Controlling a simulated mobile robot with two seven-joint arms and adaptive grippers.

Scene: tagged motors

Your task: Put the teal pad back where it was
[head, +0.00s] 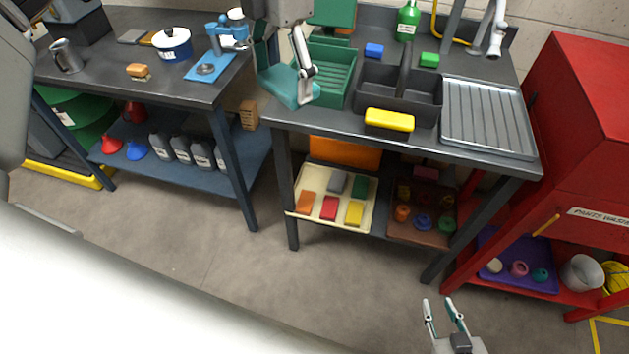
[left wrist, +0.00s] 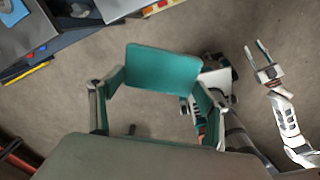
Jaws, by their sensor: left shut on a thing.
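My left gripper (head: 287,72) is shut on the teal pad (head: 288,90). In the head view it is in front of the left part of the green crate on the right bench. In the left wrist view the teal pad (left wrist: 163,69) is between the two fingers, with open floor behind it. A cream tray (head: 343,227) on the lower shelf of that bench holds orange, red, yellow, grey and green pads. The back left of this tray looks bare (head: 314,178). My right gripper (head: 443,312) is open and empty, low in front of the bench.
The bench top holds the green crate (head: 339,88), a dark divided bin (head: 373,93), a yellow block (head: 390,120) and a ridged metal tray (head: 487,118). A brown tray (head: 420,236) sits beside the cream one. A red parts washer (head: 585,120) stands right. The floor in front is clear.

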